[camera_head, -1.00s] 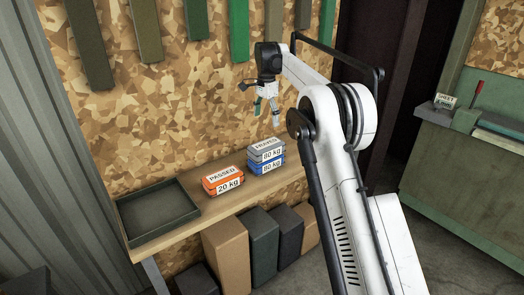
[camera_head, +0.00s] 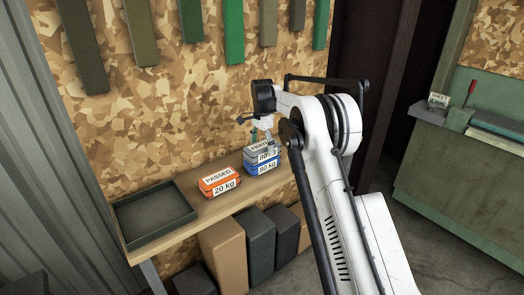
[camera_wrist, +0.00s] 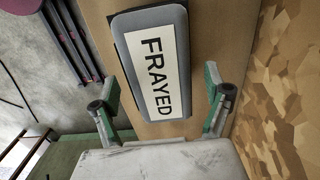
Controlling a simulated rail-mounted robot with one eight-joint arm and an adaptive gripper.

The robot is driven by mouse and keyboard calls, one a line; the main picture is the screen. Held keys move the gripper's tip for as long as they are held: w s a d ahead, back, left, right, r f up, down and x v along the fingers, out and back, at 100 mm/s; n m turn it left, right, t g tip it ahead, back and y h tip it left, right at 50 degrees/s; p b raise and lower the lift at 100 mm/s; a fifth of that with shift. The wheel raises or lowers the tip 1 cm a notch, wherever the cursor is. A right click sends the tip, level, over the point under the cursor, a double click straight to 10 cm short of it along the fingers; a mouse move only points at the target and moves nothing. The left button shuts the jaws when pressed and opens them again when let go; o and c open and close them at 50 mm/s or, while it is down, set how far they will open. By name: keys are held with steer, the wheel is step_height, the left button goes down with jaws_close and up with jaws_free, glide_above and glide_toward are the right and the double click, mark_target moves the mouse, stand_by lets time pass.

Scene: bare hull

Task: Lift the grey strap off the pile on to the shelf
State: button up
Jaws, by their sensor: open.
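The grey strap (camera_head: 250,157), a flat bundle, lies on top of a blue strap (camera_head: 262,168) marked 80 kg, making a two-high pile on the wooden shelf (camera_head: 215,207). In the wrist view the grey strap (camera_wrist: 133,25) shows a white label reading FRAYED. My gripper (camera_head: 262,143) is open just above the pile and partly hides the grey strap in the head view. In the wrist view its green-padded fingers (camera_wrist: 162,84) stand apart on either side of the grey strap, with gaps; nothing is held. The blue strap is hidden there.
An orange strap (camera_head: 219,181) labelled PASSED, 20 kg, lies left of the pile. A dark empty tray (camera_head: 163,238) sits at the shelf's left end. Several straps hang on the chipboard wall (camera_head: 150,115) behind. Boxes (camera_head: 261,245) stand under the shelf.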

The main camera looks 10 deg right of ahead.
steer(key=shift+f, duration=0.85)
steer(key=shift+c, duration=0.2)
steer(key=c, duration=1.5)
steer(key=shift+r, duration=0.1)
steer(key=shift+c, duration=0.2)
